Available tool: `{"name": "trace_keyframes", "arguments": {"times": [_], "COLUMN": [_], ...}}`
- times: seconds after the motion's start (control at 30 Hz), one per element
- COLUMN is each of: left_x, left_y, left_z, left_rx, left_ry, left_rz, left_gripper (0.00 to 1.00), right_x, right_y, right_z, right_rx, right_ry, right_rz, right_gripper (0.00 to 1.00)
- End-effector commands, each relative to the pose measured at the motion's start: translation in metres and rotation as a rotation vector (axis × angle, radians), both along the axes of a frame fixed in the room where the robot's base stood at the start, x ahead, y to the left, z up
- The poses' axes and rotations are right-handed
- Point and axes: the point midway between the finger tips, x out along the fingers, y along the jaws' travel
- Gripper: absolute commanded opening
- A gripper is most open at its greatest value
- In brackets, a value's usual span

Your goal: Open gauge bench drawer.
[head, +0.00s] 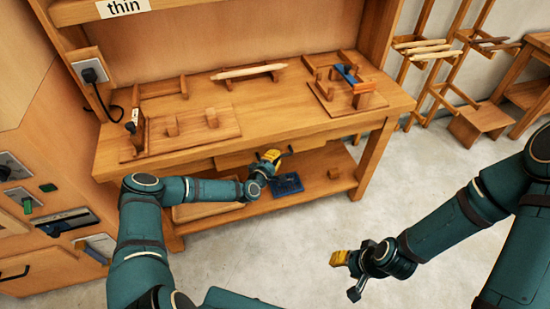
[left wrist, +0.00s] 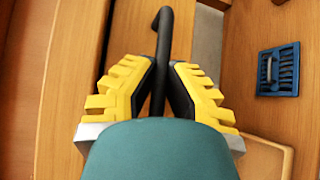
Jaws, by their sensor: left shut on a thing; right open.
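The gauge bench (head: 290,125) is a wooden workbench with a drawer (head: 235,159) just under its top. The drawer has a black bar handle (left wrist: 164,35), which fills the middle of the left wrist view. My left gripper (head: 270,160) is at the drawer front, with its yellow-padded fingers (left wrist: 158,90) shut around the handle. The arm hides part of the drawer front, and I cannot tell whether it stands out from the bench. My right gripper (head: 348,272) is open and empty over the floor, well clear of the bench.
A blue slotted tray (head: 287,184) lies on the lower shelf (head: 315,175), close to my left gripper; it also shows in the left wrist view (left wrist: 278,70). Wooden fixtures stand on the bench top. A cabinet (head: 45,235) is at the left.

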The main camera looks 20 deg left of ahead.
Motion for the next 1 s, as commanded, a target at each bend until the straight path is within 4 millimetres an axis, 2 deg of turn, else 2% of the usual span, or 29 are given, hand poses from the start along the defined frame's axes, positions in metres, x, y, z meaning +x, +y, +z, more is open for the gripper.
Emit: {"name": "trace_keyframes", "arguments": {"times": [0.17, 0.27, 0.7, 0.9, 1.0], "left_x": [-0.006, -0.019, -0.112, -0.142, -0.150], "left_y": [-0.004, -0.013, -0.077, -0.098, -0.103], "left_z": [0.001, 0.001, 0.001, 0.001, 0.001], "left_rx": [-0.001, -0.003, -0.005, -0.004, -0.003], "left_ry": [0.000, 0.001, 0.003, 0.002, 0.000], "left_rz": [0.000, -0.002, -0.004, -0.004, -0.004], "left_gripper": [0.00, 0.00, 0.00, 0.00, 0.00], "right_x": [0.000, -0.001, 0.000, 0.001, 0.001], "right_y": [0.000, 0.000, 0.000, 0.000, 0.000], "right_z": [0.002, 0.006, 0.023, 0.025, 0.026], "right_rx": [0.000, 0.000, 0.000, -0.001, -0.001], "right_ry": [0.001, 0.002, 0.000, -0.002, -0.003], "right_rz": [0.000, 0.001, -0.003, -0.005, -0.006], "right_gripper": [0.47, 0.47, 0.47, 0.47, 0.47]}}
